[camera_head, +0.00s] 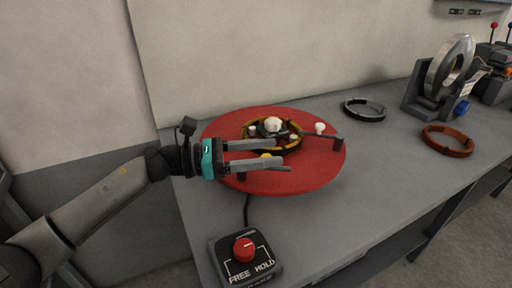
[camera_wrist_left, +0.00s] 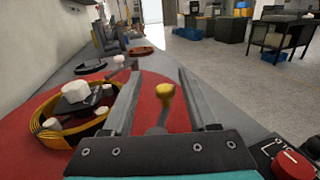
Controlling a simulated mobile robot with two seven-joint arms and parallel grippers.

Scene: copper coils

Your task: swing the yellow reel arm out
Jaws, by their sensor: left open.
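A red round turntable (camera_head: 320,171) lies on the grey bench with a yellow-rimmed reel (camera_head: 286,149) at its middle. A yellow knob (camera_head: 265,155) shows between the fingers of my left gripper (camera_head: 285,156). In the left wrist view the yellow knob (camera_wrist_left: 165,91) tops a short grey arm (camera_wrist_left: 157,118) between the two spread fingers (camera_wrist_left: 158,72), nearer the right one. My left gripper is open, and I see no clear contact with the knob. Its fingers hide part of the reel's near side. My right gripper is not in view.
A white knob (camera_head: 320,128) on a dark arm stands at the turntable's right. A control box (camera_head: 245,258) marked FREE and HOLD, with a red dial, sits in front. A dark ring (camera_head: 365,109), a copper ring (camera_head: 447,140) and a grey machine (camera_head: 440,85) stand farther right.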

